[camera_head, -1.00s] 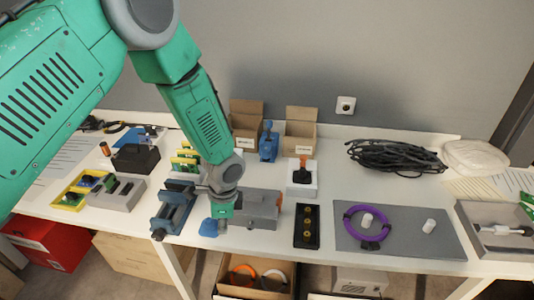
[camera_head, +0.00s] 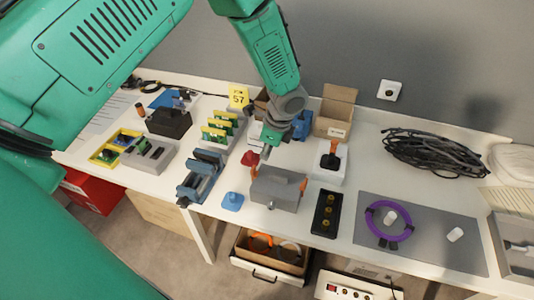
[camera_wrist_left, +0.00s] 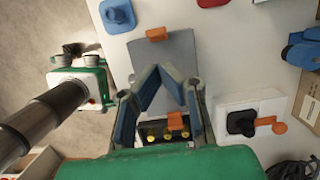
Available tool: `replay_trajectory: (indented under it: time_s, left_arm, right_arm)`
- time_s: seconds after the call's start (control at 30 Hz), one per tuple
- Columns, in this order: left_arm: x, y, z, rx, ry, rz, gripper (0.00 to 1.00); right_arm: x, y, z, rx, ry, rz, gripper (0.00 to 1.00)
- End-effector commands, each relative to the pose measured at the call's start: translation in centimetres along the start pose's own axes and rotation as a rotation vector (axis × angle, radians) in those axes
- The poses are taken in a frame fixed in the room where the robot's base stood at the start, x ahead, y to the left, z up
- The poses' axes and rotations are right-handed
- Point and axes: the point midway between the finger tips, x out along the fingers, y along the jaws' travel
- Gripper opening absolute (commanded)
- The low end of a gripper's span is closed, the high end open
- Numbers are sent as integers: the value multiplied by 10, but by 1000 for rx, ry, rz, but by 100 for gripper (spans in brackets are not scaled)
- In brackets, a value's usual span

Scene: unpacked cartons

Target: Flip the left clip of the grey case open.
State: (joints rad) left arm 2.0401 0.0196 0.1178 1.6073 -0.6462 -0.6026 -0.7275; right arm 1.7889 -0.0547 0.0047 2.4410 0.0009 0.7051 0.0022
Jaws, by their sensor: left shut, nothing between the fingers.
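The grey case (camera_head: 277,190) lies on the white table, with an orange clip at each end. Its left clip (camera_head: 254,172) is at the left end and its right clip (camera_head: 303,186) at the right end. In the wrist view the left clip (camera_wrist_left: 157,34) is at the top, beyond my fingertips, and the right clip (camera_wrist_left: 175,120) shows below, between the fingers. I cannot tell how far either clip is turned. My left gripper (camera_head: 266,154) is shut and empty, above the case's back left part, apart from the left clip.
A blue knob piece (camera_head: 232,201) and a blue vise (camera_head: 202,175) are left of the case. A red piece (camera_head: 250,158) is behind its left end. A white joystick box (camera_head: 330,165) and a black button box (camera_head: 326,213) are to its right.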

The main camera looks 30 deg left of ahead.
Motion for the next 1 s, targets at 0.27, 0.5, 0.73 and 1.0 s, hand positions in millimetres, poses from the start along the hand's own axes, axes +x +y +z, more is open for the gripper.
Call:
replay_trajectory:
  time_s: [0.27, 0.5, 0.73, 1.0]
  left_arm:
    - [50, 1, 0, 1, -2, 1, 0]
    - [72, 0, 0, -1, -1, 0, 0]
    - [75, 0, 0, -1, -1, -1, 0]
    - [74, 0, 0, -2, 9, 0, 0]
  right_arm:
    - [-7, 0, -1, 0, 1, 0, 40]
    - [-9, 0, -1, 0, 1, 0, 40]
    - [-9, 0, -1, 0, 1, 0, 40]
    - [-9, 0, -1, 0, 1, 0, 40]
